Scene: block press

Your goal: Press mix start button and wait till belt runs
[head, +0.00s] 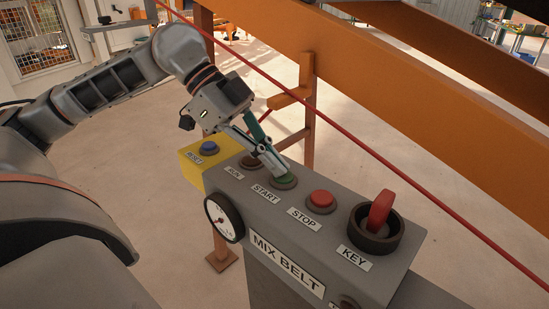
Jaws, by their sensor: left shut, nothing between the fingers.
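The grey control box labelled MIX BELT (335,255) stands at the lower right. Its green START button (285,181) sits on the sloped top. My left gripper (280,172) is shut, with its fingertips pointing down at the START button. The tips overlap the button in the picture; I cannot tell whether they touch it or press it. The belt cannot be made out in this view. My right gripper is not in view.
A red STOP button (320,200) and a red KEY switch (379,212) lie right of START. A yellow box with a blue RESET button (209,148) is at the left. Orange beams (400,75) and a red cord (370,150) run behind the panel.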

